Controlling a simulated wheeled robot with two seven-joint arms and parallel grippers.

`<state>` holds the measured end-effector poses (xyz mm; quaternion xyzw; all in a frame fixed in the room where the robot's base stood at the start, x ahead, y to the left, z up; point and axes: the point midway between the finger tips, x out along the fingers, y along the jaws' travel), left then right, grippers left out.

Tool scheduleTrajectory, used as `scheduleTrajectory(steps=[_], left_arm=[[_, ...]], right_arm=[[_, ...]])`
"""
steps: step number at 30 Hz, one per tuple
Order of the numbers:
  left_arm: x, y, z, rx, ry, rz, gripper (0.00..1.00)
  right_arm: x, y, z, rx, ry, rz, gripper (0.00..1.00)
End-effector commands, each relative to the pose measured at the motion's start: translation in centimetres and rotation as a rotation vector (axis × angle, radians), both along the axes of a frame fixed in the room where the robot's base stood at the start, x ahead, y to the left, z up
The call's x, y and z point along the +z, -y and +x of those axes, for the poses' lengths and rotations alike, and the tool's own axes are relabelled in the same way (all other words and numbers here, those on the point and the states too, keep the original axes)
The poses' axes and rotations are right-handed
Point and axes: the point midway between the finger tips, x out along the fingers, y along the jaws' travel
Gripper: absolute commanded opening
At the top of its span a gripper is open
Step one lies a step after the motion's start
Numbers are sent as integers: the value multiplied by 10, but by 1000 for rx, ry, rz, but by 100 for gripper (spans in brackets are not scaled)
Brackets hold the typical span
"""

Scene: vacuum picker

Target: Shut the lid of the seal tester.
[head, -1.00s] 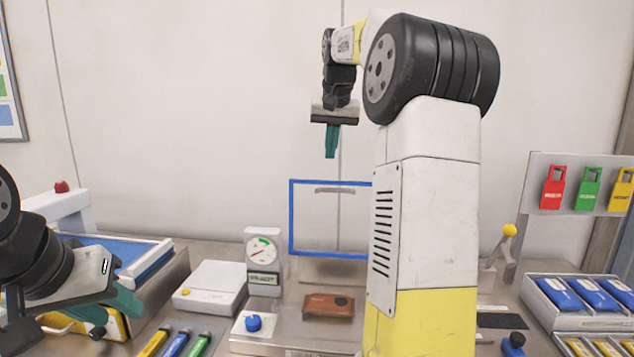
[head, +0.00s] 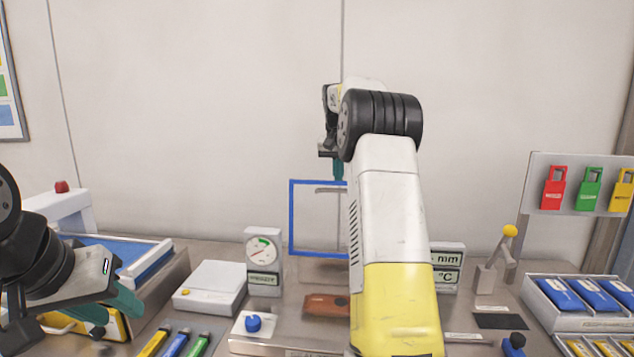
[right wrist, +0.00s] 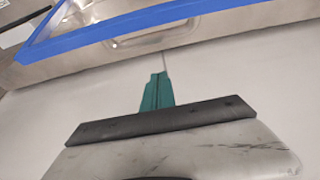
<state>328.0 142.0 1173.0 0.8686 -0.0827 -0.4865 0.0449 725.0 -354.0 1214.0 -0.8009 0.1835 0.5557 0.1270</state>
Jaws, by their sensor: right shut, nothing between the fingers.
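The seal tester's clear lid with its blue frame (head: 291,218) stands upright and open behind the steel body (head: 285,338). A grey handle runs along the lid's upper part, and the lid's right side is hidden by my right arm. My right gripper (head: 338,170) is shut and empty, its teal fingers pointing down near the lid's top edge. In the right wrist view, the shut teal fingers (right wrist: 157,92) point toward the blue frame (right wrist: 130,25), with a gap between. A brown pouch (head: 322,305) lies on the tester. My left gripper (head: 125,300) hangs at the left; its opening is unclear.
A round gauge (head: 262,250) and a white scale (head: 210,287) stand left of the lid. A blue knob (head: 253,323) sits at the tester's front left. At the right are a yellow-knobbed lever (head: 509,231) and a box of blue packs (head: 530,297).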

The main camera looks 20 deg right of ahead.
Motion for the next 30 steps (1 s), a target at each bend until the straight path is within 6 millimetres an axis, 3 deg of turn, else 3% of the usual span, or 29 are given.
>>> scheduleTrajectory(steps=[12, 30], left_arm=[[0, 0, 0, 0, 0, 0, 36], [0, 0, 0, 0, 0, 0, 36]], right_arm=[[-3, -16, -34, -1, 1, 1, 0], [0, -18, -36, 1, 25, -12, 0]])
